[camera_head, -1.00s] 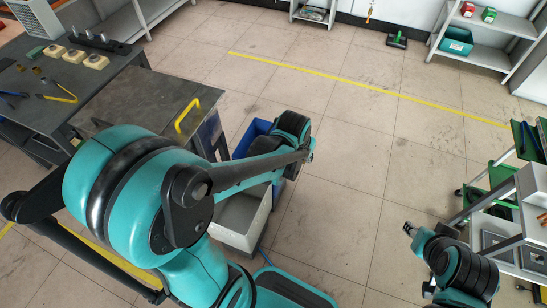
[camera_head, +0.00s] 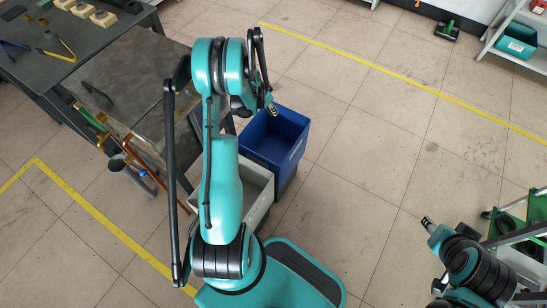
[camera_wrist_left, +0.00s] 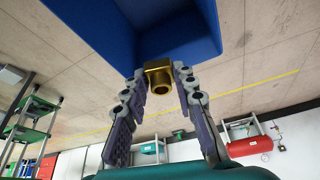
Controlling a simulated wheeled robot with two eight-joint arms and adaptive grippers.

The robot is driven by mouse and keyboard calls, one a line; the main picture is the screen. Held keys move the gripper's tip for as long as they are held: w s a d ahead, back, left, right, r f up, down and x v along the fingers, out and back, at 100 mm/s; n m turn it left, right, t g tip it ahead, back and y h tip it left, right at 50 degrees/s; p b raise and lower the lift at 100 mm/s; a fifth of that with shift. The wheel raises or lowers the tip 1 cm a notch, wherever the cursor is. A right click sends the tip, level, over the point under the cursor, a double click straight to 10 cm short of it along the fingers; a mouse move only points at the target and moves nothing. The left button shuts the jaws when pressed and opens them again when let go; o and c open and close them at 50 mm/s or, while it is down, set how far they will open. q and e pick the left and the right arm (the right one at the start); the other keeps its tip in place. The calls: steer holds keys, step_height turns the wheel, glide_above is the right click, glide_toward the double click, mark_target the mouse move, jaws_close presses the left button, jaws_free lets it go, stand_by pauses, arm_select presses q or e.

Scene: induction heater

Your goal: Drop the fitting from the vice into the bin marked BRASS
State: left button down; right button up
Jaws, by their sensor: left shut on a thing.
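A brass fitting (camera_wrist_left: 160,80) with a round, open end sits between the fingertips of my left gripper (camera_wrist_left: 160,74) in the left wrist view. The gripper is shut on it. The blue bin also fills the top of the wrist view (camera_wrist_left: 90,25). No BRASS marking can be read on it. My right gripper (camera_head: 428,224) is at lower right over the floor, its fingers too small to judge. I cannot make out a vice.
A grey-white bin (camera_head: 262,186) stands beside the blue one, partly behind my left arm. A dark workbench (camera_head: 60,75) with tools is at upper left. A green cart (camera_head: 520,225) stands at right. The floor between is clear.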

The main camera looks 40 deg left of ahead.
arm_select(q)
steer(key=shift+s+a+f, duration=0.1)
steer(key=shift+a+f, duration=0.15)
steer(key=shift+f, duration=0.3)
step_height(320, 180, down, 5)
steer(key=b, duration=0.3)
steer(key=shift+f, duration=0.15)
steer(key=c, duration=1.1)
jaws_free()
steer(key=shift+c, duration=0.2)
steer(key=v, duration=1.2)
